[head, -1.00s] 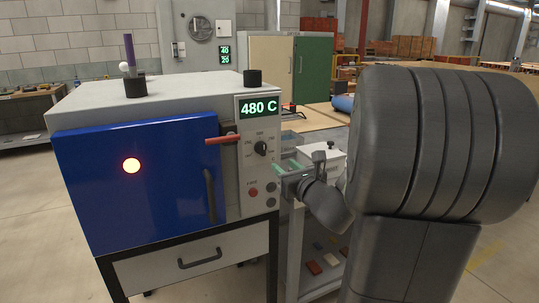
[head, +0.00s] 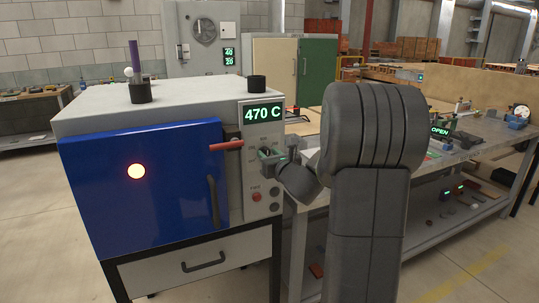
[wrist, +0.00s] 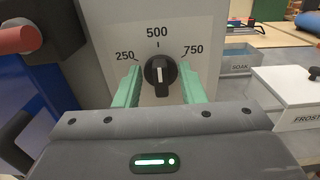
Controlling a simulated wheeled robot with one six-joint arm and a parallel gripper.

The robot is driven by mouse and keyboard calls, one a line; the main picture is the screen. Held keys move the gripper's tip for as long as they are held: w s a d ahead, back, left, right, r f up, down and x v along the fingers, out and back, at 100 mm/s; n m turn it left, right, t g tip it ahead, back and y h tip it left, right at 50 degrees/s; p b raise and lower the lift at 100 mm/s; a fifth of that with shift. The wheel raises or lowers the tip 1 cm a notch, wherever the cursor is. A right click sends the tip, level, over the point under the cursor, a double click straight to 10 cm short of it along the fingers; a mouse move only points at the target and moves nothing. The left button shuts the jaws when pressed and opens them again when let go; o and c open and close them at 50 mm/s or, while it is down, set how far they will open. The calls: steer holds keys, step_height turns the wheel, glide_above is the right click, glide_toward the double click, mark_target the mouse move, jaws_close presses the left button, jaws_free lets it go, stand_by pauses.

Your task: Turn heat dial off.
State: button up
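The heat dial (wrist: 160,75) is a black knob on the light grey control panel (wrist: 190,25) of the blue-doored furnace (head: 120,190). Its white mark points up at 500, between 250 and 750. In the wrist view my gripper (wrist: 160,85) is open, with one green finger on each side of the dial and a gap to the knob on both sides. In the head view my gripper (head: 272,155) is at the panel and largely hides the dial. The display (head: 263,113) above reads 470 C.
A red-handled lever (head: 227,145) sticks out left of the dial, also large at the wrist view's upper left (wrist: 18,40). A red button (head: 256,197) is below the dial. A workbench (head: 470,145) stands at the right. Boxes marked SOAK (wrist: 240,68) and FROST (wrist: 305,120) are to the right.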

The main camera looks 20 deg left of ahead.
steer(key=shift+c, duration=0.5)
jaws_close()
steer(key=shift+f+n+b, duration=0.15)
steer(key=shift+n+b, duration=0.15)
steer(key=shift+b, duration=0.35)
steer(key=shift+a+f+n+b, duration=0.1)
steer(key=shift+n+b, duration=0.4)
steer(key=shift+b, duration=0.55)
steer(key=shift+s+a+f+n+b, duration=0.1)
steer(key=shift+f+n+b, duration=0.1)
steer(key=shift+n+b, duration=3.5)
steer(key=shift+s+a+f+n+b, duration=0.1)
steer(key=shift+s+f+n+b, duration=0.1)
steer(key=shift+n+b, duration=3.55)
steer(key=shift+s+a+f+n+b, duration=0.1)
steer(key=shift+f+n+b, duration=0.1)
steer(key=shift+n+b, duration=3.5)
steer(key=shift+d, duration=0.1)
